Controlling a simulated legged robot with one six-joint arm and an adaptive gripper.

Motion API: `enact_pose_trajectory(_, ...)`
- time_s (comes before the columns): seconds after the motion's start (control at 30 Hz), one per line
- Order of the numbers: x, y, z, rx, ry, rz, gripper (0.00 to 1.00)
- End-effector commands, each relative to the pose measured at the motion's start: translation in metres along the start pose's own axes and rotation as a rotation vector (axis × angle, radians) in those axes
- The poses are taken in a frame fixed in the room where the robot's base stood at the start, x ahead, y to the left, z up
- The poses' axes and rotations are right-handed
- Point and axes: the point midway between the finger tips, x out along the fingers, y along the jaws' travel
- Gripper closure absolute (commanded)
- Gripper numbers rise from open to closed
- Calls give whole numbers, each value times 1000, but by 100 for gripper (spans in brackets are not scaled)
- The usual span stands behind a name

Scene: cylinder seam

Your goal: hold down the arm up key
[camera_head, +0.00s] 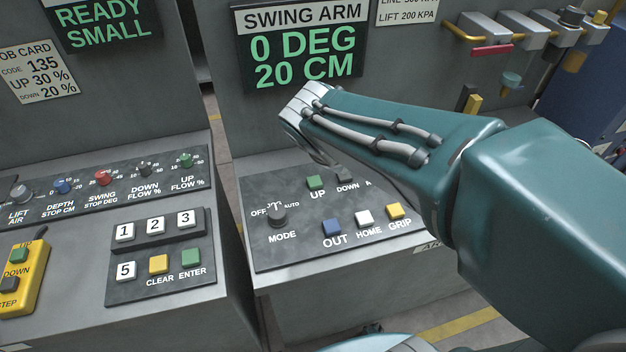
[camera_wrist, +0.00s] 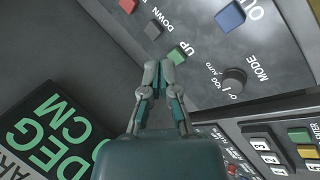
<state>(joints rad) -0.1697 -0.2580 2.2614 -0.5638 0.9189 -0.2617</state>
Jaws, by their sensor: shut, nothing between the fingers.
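The green UP key (camera_head: 315,182) sits on the swing arm panel, left of the grey DOWN key (camera_head: 344,176). It also shows in the wrist view (camera_wrist: 179,54), just beyond and right of the fingertips. My gripper (camera_wrist: 158,66) points at the panel with its fingers together and nothing between them. Its tips appear close to the UP key; I cannot tell whether they touch it. In the head view my arm hides most of the gripper above the panel. The swing arm display (camera_head: 303,50) reads 0 DEG, 20 CM.
Blue OUT (camera_head: 332,227), white HOME (camera_head: 364,217) and yellow GRIP (camera_head: 396,210) keys line the panel's front. The MODE knob (camera_head: 277,217) is at its left. A second console with a keypad (camera_head: 155,225) and a yellow pendant (camera_head: 25,272) stand further left.

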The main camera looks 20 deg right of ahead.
Motion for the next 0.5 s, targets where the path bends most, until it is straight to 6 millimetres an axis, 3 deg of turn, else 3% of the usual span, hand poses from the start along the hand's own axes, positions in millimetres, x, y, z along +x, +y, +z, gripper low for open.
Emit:
enact_pose_trajectory(0.23,34,20,-50,-365,-95,116,100)
enact_pose_trajectory(0.5,59,26,-97,-656,-162,215,100)
